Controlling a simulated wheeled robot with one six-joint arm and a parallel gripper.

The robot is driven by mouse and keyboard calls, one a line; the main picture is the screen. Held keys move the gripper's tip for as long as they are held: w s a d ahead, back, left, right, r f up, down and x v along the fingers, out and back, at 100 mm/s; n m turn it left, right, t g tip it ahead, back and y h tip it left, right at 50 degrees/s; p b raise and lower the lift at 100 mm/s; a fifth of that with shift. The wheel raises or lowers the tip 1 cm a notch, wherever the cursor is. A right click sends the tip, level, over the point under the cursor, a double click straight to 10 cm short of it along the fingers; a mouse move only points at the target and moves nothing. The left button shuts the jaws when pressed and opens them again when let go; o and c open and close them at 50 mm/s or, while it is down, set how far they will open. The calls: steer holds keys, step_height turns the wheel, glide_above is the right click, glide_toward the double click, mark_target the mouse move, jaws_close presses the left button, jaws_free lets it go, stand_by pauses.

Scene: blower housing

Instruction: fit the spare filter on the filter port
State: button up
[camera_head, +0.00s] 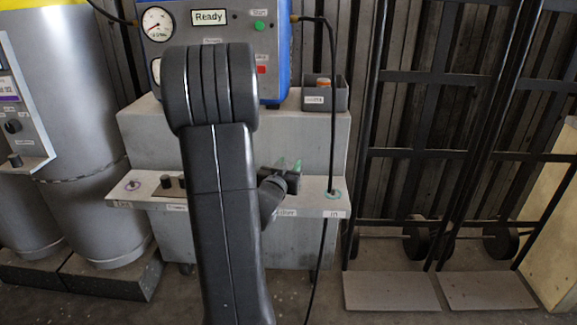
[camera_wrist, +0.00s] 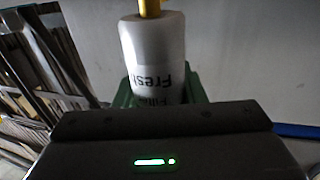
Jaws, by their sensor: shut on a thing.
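The spare filter is a white cylinder (camera_wrist: 153,52) with upside-down lettering reading "Fresh" and "Filter", in the middle of the wrist view. A yellow piece (camera_wrist: 150,7) shows at its far end, cut off by the frame. My gripper (camera_wrist: 160,90) is shut on the filter, with green parts on both sides of it. In the head view my gripper (camera_head: 289,170) is small and partly behind my arm, over the shelf of the machine. The filter cannot be made out there. The filter port is not clearly visible; my arm covers the middle of the shelf (camera_head: 309,200).
A blue panel (camera_head: 276,70) with a gauge and "Ready" display stands above the shelf. A grey bin (camera_head: 326,98) with an orange item sits beside it. Metal tanks (camera_head: 90,90) stand left, black hand trucks (camera_head: 440,150) right.

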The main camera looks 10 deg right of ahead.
steer(key=shift+f+b, duration=0.65)
steer(key=shift+f, duration=0.15)
steer(key=o, duration=1.1)
steer(key=shift+o, duration=0.2)
steer(key=p+v, duration=0.2)
steer(key=v, duration=1.2)
steer(key=shift+w+d, duration=0.1)
steer(key=shift+w, duration=0.05)
steer(key=b+x, duration=0.2)
steer(key=x, duration=1.1)
steer(key=shift+w, duration=0.1)
steer(key=shift+w+d+r, duration=0.15)
steer(key=shift+w+d, duration=0.05)
steer(key=shift+w, duration=0.05)
steer(key=shift+r+p, duration=0.25)
steer(key=shift+p, duration=0.1)
